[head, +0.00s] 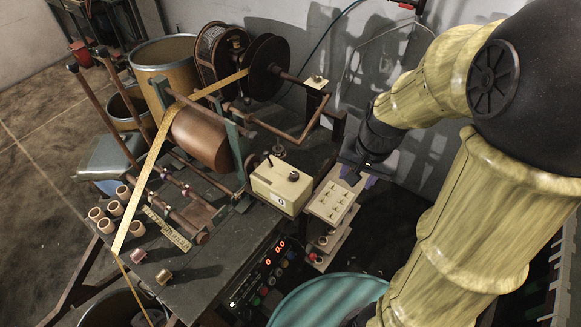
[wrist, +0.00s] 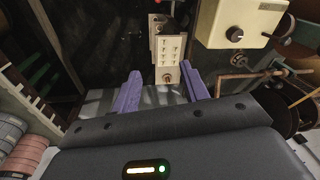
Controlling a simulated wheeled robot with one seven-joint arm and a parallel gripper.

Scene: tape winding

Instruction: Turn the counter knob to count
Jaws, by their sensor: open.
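A cream box (head: 275,190), which looks like the counter, stands on the dark bench's right edge. Its front has a small round knob on a pale disc (head: 281,200), and dark fittings stand on top. The wrist view shows the box at upper right, with the black knob (wrist: 235,34) facing the camera. I cannot read its setting. My gripper (head: 357,176) is open and empty, right of the box and apart from it. Its purple fingers (wrist: 160,68) point toward a cream panel with several small pegs (wrist: 169,49), with a visible gap between the fingers.
The pegged panel (head: 331,205) stands between box and gripper. A control unit with red digits (head: 275,252) is on the bench front. A brown winding drum (head: 203,138), yellow tape (head: 139,190) and rods fill the bench left. A teal round bin (head: 315,300) stands below my arm.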

